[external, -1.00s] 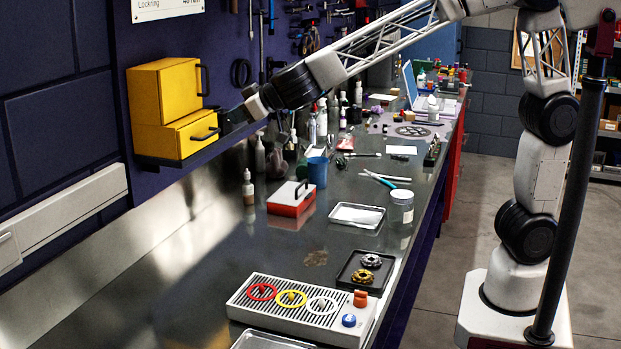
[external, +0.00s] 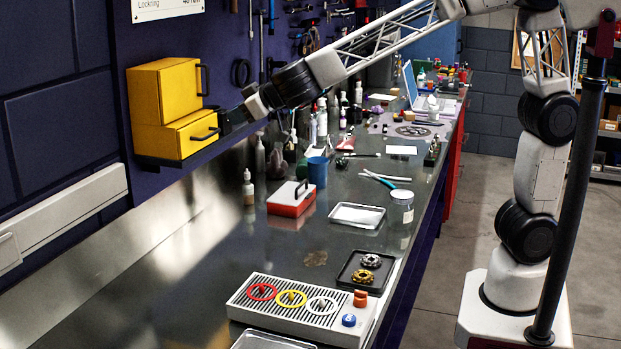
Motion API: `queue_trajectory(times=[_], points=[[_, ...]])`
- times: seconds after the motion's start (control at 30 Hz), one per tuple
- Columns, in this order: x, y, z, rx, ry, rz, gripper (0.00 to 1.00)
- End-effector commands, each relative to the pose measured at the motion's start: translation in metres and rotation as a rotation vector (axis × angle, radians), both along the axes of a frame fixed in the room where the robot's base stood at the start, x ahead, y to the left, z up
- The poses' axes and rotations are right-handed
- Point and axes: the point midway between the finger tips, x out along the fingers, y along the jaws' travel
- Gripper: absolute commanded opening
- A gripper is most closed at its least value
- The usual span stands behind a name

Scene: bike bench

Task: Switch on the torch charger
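No torch charger can be picked out with certainty. A pale ribbed unit (external: 262,311) lies on the near part of the bench. It carries a red ring (external: 262,291), a yellow ring (external: 291,298), a white ring, an orange knob (external: 360,298) and a blue knob (external: 348,320). My gripper (external: 223,124) is far from it, at the yellow cabinet (external: 165,92) on the wall, close beside the dark handle of its lower drawer (external: 184,138). That drawer stands out from the cabinet front. The fingers are small and dark, so their opening and any contact are unclear.
A white rail (external: 70,218) runs along the wall at left. A red box (external: 291,199), blue cup (external: 317,172), metal tray (external: 357,215), jar (external: 402,207) and black tray with gears (external: 366,272) stand on the bench. The left middle of the bench is clear.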

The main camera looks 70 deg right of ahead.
Motion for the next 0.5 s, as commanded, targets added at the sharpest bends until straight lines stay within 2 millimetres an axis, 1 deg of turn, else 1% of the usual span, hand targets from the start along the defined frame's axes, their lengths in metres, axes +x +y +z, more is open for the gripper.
queue_trajectory(times=[0.17, 0.5], points=[[-0.009, 0.000, 0.006, 0.002, -0.002, 0.001, 0.20], [-0.046, 0.001, 0.026, 0.002, -0.002, 0.001, 0.20]])
